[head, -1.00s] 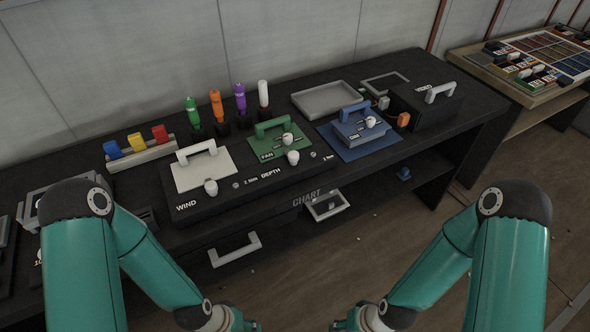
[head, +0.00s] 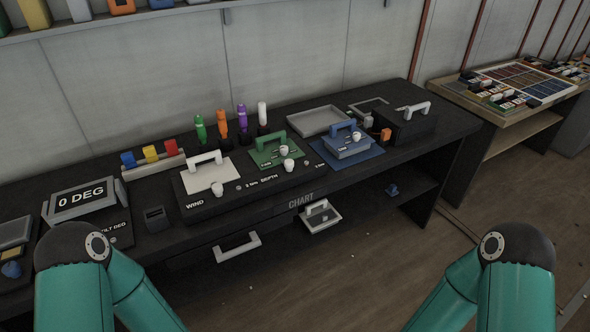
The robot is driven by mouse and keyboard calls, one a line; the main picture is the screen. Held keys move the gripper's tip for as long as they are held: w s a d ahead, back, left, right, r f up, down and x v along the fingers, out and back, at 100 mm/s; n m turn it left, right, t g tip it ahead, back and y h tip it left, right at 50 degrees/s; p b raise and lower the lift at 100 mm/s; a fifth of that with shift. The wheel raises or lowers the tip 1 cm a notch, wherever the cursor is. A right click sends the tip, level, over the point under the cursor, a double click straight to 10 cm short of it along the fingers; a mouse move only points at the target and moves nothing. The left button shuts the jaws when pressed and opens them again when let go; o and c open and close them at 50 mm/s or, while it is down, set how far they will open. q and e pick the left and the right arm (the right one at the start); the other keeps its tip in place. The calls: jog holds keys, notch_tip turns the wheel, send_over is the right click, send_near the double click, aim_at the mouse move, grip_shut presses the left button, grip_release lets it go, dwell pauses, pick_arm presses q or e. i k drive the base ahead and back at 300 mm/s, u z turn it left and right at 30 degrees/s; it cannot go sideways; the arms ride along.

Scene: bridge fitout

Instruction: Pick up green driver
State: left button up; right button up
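The green driver (head: 201,129) stands upright in a dark holder at the back of the black bench, against the wall side. It is the leftmost of a row with an orange driver (head: 223,124), a purple driver (head: 242,118) and a white one (head: 262,113). Its lower end is hidden in the holder. My two arms show at the bottom left and bottom right, in front of the bench and well apart from the driver. Both grippers are below the picture's lower edge.
The black bench (head: 152,221) carries a white WIND panel (head: 199,178), a green panel (head: 265,156), a blue panel (head: 371,153) and a grey tray (head: 313,121). Blue, yellow and red blocks sit in a rack (head: 153,170) left of the drivers. A shelf (head: 105,20) runs along the wall above.

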aim_at(199, 123)
jog(key=z, duration=0.15)
jog(key=i, duration=0.9)
jog(key=u, duration=0.1)
